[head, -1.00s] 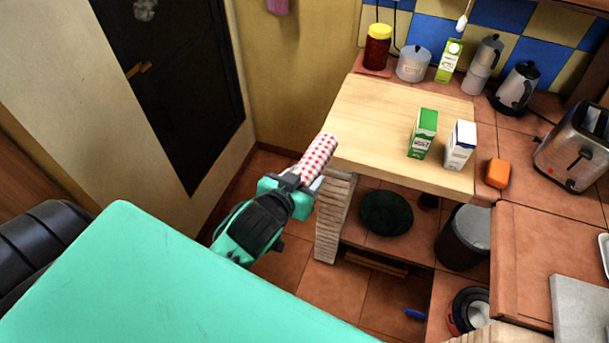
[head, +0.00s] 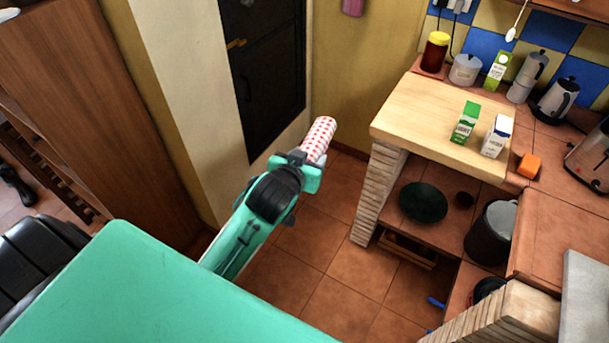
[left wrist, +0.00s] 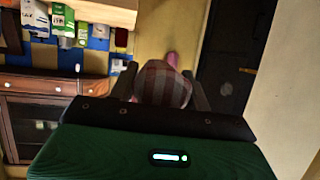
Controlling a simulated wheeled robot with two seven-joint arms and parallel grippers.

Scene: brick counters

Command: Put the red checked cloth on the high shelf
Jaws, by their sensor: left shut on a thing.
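The red checked cloth (head: 318,137) is a rolled red and white bundle. My left gripper (head: 306,160) is shut on its lower end and holds it up in the air, left of the wooden counter. In the left wrist view the cloth (left wrist: 164,84) looks dark and striped between the two fingers of the left gripper (left wrist: 170,92). My right gripper is not in view. I cannot tell which surface is the high shelf; a wooden shelf edge (head: 570,12) shows at the top right of the head view.
A dark door (head: 265,75) and tall brown cabinet (head: 100,110) are at left. Open floor lies between.

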